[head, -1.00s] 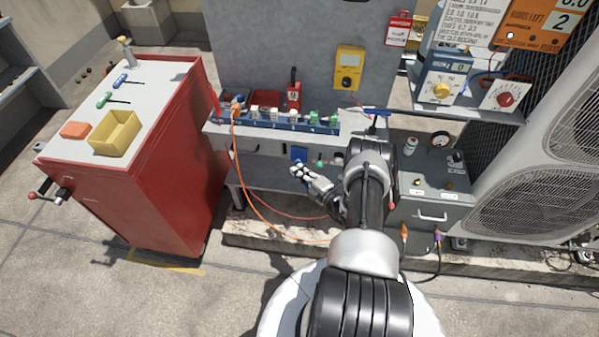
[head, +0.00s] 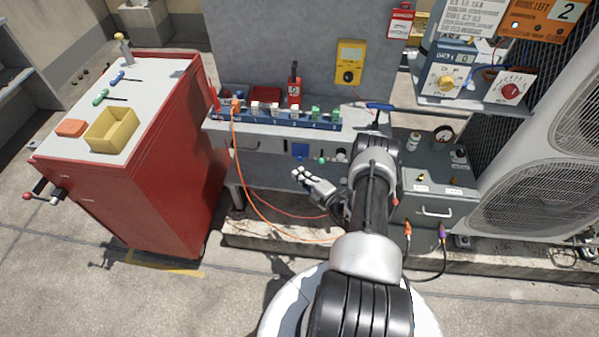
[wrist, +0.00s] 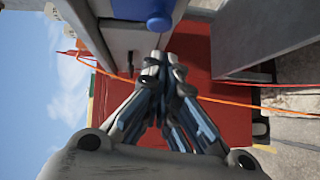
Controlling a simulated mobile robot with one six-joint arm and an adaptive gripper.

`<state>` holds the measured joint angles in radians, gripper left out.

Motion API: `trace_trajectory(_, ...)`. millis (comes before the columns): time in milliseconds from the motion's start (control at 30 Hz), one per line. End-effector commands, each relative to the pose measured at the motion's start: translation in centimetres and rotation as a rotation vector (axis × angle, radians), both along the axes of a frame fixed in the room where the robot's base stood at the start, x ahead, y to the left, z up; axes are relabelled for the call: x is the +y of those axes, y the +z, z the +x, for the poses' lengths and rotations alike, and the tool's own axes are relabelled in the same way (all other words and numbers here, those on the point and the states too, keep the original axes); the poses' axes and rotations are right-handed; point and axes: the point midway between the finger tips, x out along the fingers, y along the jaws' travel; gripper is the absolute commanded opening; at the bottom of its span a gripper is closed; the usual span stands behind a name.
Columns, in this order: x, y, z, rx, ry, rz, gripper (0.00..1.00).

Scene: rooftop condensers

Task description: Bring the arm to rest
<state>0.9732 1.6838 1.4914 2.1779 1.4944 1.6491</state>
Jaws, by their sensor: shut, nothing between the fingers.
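My gripper (head: 300,173) is in front of the grey bench, below its row of coloured connectors. It is shut and empty. In the wrist view my gripper (wrist: 165,62) shows its fingers together, pointing toward the bench front and the red cabinet. My arm (head: 368,200) reaches forward from my base and is bent, with the gripper turned to the left.
The grey bench (head: 265,160) stands just ahead, with an orange cable (head: 247,190) looping down in front of it near the gripper. A red cabinet (head: 165,170) is at left. A grey box (head: 432,205) and a condenser (head: 550,150) are at right. Concrete floor lies open in front.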

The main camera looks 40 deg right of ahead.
Motion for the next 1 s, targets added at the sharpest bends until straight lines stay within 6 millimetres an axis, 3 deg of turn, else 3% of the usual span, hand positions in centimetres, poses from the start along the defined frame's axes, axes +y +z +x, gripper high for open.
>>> trace_trajectory(100,0.0,0.2,-3.1,0.001,-0.004,0.005,0.00)
trace_trajectory(300,0.1,0.1,-7.3,0.001,-0.002,0.004,0.00)
trace_trajectory(500,0.3,0.0,-9.6,0.000,0.003,0.002,0.00)
trace_trajectory(867,0.4,0.2,-10.0,-0.001,0.012,-0.004,0.00)
trace_trajectory(1000,1.0,3.2,-8.0,-0.013,0.115,-0.094,0.00)
